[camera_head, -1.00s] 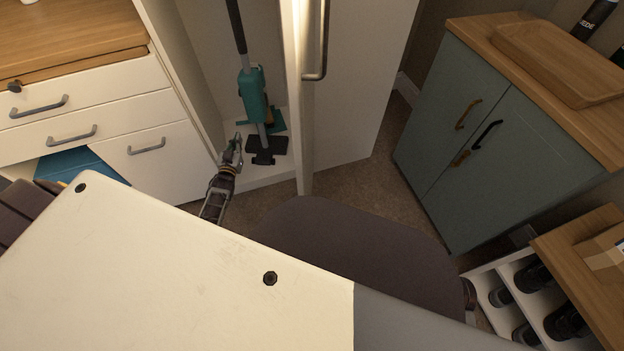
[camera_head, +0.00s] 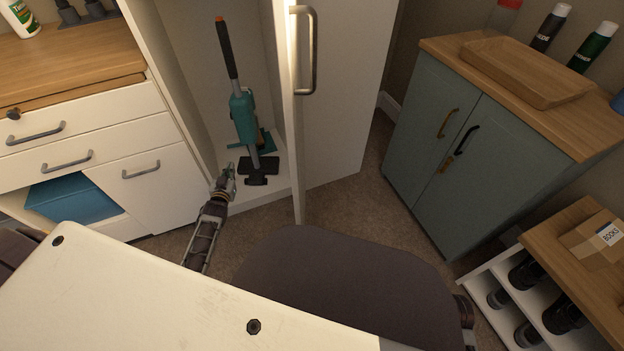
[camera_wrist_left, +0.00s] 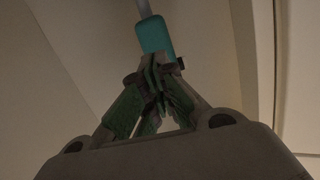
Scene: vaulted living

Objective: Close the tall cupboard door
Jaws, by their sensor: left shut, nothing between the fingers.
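The tall cupboard door (camera_head: 343,120) stands open in the head view, its white panel swung outward with a curved metal handle (camera_head: 312,50) near its upper edge. Inside the open cupboard (camera_head: 185,50) stands a teal stick vacuum (camera_head: 244,115). My left gripper (camera_head: 229,172) is shut and empty at the lower front of the cupboard opening, left of the door's edge and apart from it. In the left wrist view the shut fingers (camera_wrist_left: 158,75) show in front of the teal vacuum (camera_wrist_left: 153,35). My right gripper is not seen; only part of that arm shows at the lower right.
White drawers (camera_head: 75,150) and a blue bin (camera_head: 75,198) are at the left. A grey-green cabinet (camera_head: 480,150) with a wooden tray (camera_head: 525,70) is at the right. A low shoe rack (camera_head: 545,300) stands at the lower right. Carpet (camera_head: 350,210) is clear between door and cabinet.

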